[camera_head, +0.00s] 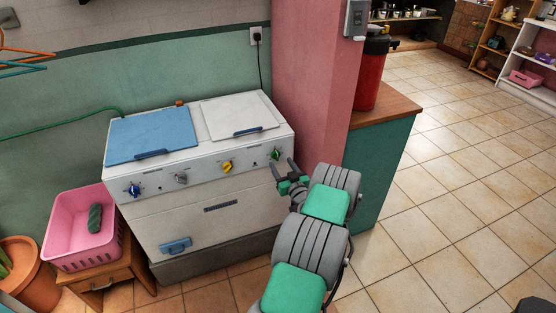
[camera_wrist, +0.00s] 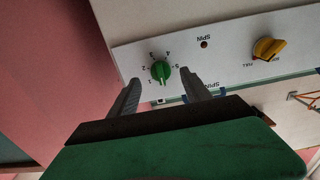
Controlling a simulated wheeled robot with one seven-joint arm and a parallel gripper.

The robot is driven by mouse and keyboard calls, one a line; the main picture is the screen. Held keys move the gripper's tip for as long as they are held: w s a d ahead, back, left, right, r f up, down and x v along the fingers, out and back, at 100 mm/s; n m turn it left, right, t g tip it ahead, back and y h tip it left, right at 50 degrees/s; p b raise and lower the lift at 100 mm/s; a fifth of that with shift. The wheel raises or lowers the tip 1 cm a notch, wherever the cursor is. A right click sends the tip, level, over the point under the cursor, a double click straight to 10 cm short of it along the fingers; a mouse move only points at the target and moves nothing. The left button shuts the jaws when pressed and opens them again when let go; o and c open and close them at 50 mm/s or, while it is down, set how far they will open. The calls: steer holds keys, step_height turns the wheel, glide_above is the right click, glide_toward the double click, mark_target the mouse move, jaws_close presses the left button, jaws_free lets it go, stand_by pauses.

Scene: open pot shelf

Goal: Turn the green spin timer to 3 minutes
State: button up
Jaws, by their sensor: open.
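The green spin timer (camera_head: 276,154) is a small round knob at the right end of the washing machine's (camera_head: 220,184) front panel. In the wrist view the green spin timer (camera_wrist: 160,71) shows upright between my two fingers, ringed by printed numbers 1 to 5. A pale mark on the knob is visible, but I cannot tell exactly which number it indicates. My gripper (camera_head: 283,168) is open and empty, just in front of and below the knob. In the wrist view my gripper (camera_wrist: 161,87) has one finger on each side, apart from the knob.
A yellow knob (camera_head: 228,167), a grey knob (camera_head: 181,178) and a blue knob (camera_head: 134,190) sit further left on the panel. A pink pillar (camera_head: 312,90) and a teal counter (camera_head: 376,170) stand close on the right. A pink basket (camera_head: 72,245) stands at left.

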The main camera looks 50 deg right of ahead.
mark_target(276, 155)
steer(key=x, duration=0.4)
steer(key=shift+w, duration=0.15)
steer(key=shift+c, duration=0.6)
jaws_close()
